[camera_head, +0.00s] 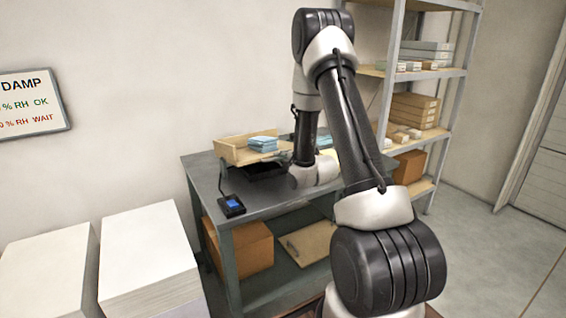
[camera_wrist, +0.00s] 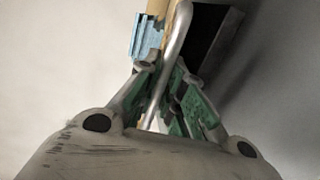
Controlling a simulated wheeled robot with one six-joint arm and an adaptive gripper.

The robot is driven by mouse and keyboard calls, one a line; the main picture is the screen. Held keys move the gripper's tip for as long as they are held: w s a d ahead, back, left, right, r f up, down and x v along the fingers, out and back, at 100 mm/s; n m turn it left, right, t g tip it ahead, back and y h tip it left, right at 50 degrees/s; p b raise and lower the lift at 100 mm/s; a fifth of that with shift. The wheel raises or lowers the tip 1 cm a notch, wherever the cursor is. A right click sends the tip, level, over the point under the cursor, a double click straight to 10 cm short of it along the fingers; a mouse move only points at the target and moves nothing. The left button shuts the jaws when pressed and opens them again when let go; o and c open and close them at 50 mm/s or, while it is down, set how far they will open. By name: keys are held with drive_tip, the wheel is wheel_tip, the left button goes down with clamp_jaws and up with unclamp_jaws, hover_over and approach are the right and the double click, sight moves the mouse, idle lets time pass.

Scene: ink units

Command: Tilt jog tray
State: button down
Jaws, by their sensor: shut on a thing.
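The jog tray (camera_head: 232,155) is a shallow light-wood tray at the back left of the grey bench, above a black base (camera_head: 262,171). A stack of light blue pieces (camera_head: 263,143) lies in it, towards its right side. My gripper (camera_wrist: 163,78) is shut on a bent metal bar handle (camera_wrist: 177,38) at the tray's side. In the wrist view, the blue stack (camera_wrist: 143,34), a strip of the wood and the dark base (camera_wrist: 212,38) show beyond the green fingers. I cannot tell the tray's exact tilt.
A small black device with a blue screen (camera_head: 231,205) sits at the bench's (camera_head: 275,205) front left. Cardboard boxes (camera_head: 248,247) are below. White blocks (camera_head: 148,252) stand at left. A shelf rack (camera_head: 425,75) with boxes stands right. Open floor (camera_head: 490,225) lies at right.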

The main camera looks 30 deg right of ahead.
drive_tip(key=shift+w+r, duration=0.1)
drive_tip(key=shift+r, duration=0.1)
drive_tip(key=c, duration=1.5)
unclamp_jaws()
drive_tip(key=shift+c, duration=0.2)
drive_tip(key=shift+s, duration=0.2)
drive_tip(key=v, duration=0.7)
drive_tip(key=shift+s, duration=0.1)
